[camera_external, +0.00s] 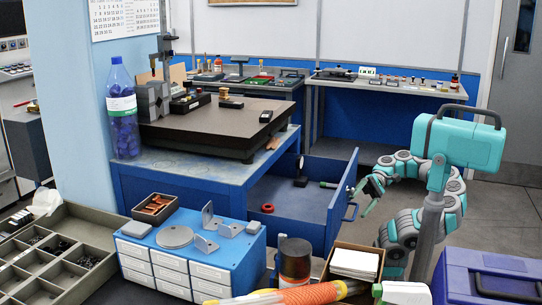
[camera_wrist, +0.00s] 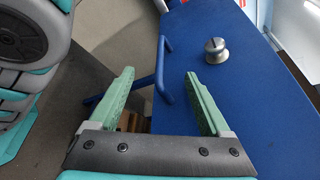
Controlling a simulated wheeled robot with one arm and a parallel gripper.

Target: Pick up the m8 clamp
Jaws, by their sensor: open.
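My gripper (camera_wrist: 160,74) is open, with its two green fingers spread and nothing held between them. In the external view my gripper (camera_external: 347,197) is at the front of the open blue drawer (camera_external: 290,205), near its handle (camera_external: 351,211). In the wrist view the blue bar handle (camera_wrist: 165,72) shows between and beyond the fingers. I cannot single out the m8 clamp in either view. Inside the drawer lie a red ring (camera_external: 267,208) and a small dark upright item (camera_external: 300,172); I cannot tell whether either is the clamp.
A round silver knob (camera_wrist: 215,50) sits on the blue panel (camera_wrist: 255,95). A dark plate (camera_external: 215,128) tops the blue bench. A small blue cabinet (camera_external: 240,262) carries metal brackets and a box (camera_external: 140,213) of orange pieces. An open cardboard box (camera_external: 352,262) stands in front of the drawer.

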